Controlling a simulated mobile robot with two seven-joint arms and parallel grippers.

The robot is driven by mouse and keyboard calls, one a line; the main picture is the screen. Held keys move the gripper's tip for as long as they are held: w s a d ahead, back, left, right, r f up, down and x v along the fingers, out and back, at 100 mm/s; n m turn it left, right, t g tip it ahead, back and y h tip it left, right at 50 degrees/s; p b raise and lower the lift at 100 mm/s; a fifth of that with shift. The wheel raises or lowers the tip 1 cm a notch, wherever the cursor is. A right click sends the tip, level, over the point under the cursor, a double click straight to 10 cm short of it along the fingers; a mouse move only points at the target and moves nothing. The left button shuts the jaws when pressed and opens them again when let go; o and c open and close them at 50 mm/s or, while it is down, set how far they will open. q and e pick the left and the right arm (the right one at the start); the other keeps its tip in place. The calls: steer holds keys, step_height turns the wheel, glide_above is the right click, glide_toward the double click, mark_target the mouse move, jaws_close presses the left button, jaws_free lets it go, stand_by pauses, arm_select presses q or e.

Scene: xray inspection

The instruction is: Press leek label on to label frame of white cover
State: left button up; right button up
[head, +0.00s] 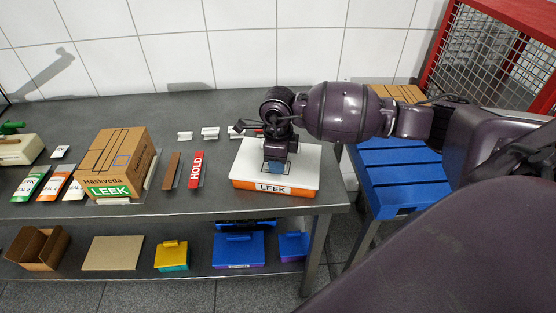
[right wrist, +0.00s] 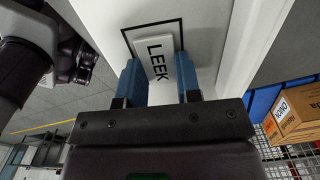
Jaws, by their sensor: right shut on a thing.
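The white cover (head: 305,160) lies flat on an orange base (head: 243,186) near the right front of the steel table. A white LEEK plate (head: 272,188) shows on the front of the orange base. My right gripper (head: 276,166) points down over the cover. In the right wrist view its blue fingers (right wrist: 160,80) are shut on a small white LEEK label (right wrist: 163,52). The label is over the black-outlined label frame (right wrist: 127,38) on the white surface, and part of the outline shows beside it. I cannot tell whether it touches. My left gripper is not in view.
A cardboard box (head: 118,152) with a green LEEK label stands left. A red HOLD strip (head: 196,170), a brown strip (head: 171,171) and small white blocks (head: 210,133) lie between. A blue slatted surface (head: 395,175) and red mesh cage (head: 490,55) are right. Lidded boxes (head: 238,249) sit below.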

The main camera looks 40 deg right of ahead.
steer(key=o, duration=0.9)
step_height(320, 180, up, 11)
steer(key=shift+f, duration=0.1)
